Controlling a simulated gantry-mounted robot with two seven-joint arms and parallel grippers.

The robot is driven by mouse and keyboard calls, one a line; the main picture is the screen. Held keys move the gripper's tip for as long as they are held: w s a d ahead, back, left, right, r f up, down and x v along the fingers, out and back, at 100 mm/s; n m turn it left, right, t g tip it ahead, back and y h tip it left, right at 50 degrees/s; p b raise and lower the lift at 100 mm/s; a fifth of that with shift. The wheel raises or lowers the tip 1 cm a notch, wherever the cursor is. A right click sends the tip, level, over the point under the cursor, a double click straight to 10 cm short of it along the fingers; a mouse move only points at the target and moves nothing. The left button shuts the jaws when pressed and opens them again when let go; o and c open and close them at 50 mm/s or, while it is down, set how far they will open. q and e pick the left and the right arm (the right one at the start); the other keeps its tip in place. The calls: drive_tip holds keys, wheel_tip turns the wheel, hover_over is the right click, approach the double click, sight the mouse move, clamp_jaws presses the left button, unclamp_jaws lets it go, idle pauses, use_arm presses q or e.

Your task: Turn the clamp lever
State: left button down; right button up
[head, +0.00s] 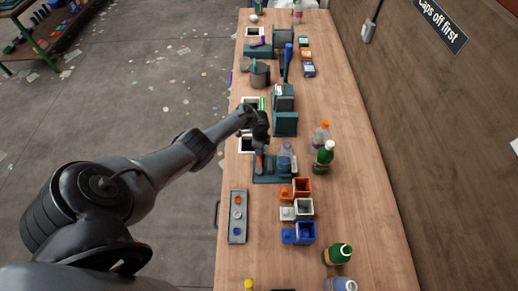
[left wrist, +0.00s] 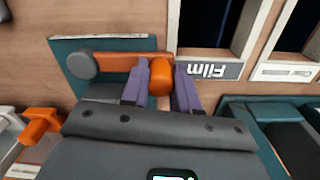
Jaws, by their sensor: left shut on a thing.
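The clamp fixture has a teal base (head: 264,180) on the bench, with a clear bottle (head: 287,160) standing at it in the head view. Its orange clamp lever (left wrist: 115,61) runs from a round grey pivot (left wrist: 82,65) to an orange knob (left wrist: 160,78) in the left wrist view. My left gripper (left wrist: 162,71) has its two purple fingers on either side of the knob, shut on the lever's end. In the head view the left gripper (head: 261,148) is over the left part of the fixture and partly hides the lever. My right gripper is not in view.
Orange (head: 303,187), white (head: 304,207) and blue (head: 304,232) bins stand nearer on the bench. A grey tray (head: 238,237) holds caps. A green bottle (head: 325,154) and an orange-capped bottle (head: 321,136) stand right of the fixture.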

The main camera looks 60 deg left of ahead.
use_arm(q)
drive_tip(key=shift+f, duration=0.1)
drive_tip(key=c, duration=0.8)
unclamp_jaws()
drive_tip(key=shift+c, duration=0.2)
drive_tip(key=shift+r, duration=0.35)
wheel_tip(320, 180, up, 10)
drive_tip(key=p, duration=0.4)
drive_tip(key=shift+r, duration=0.1)
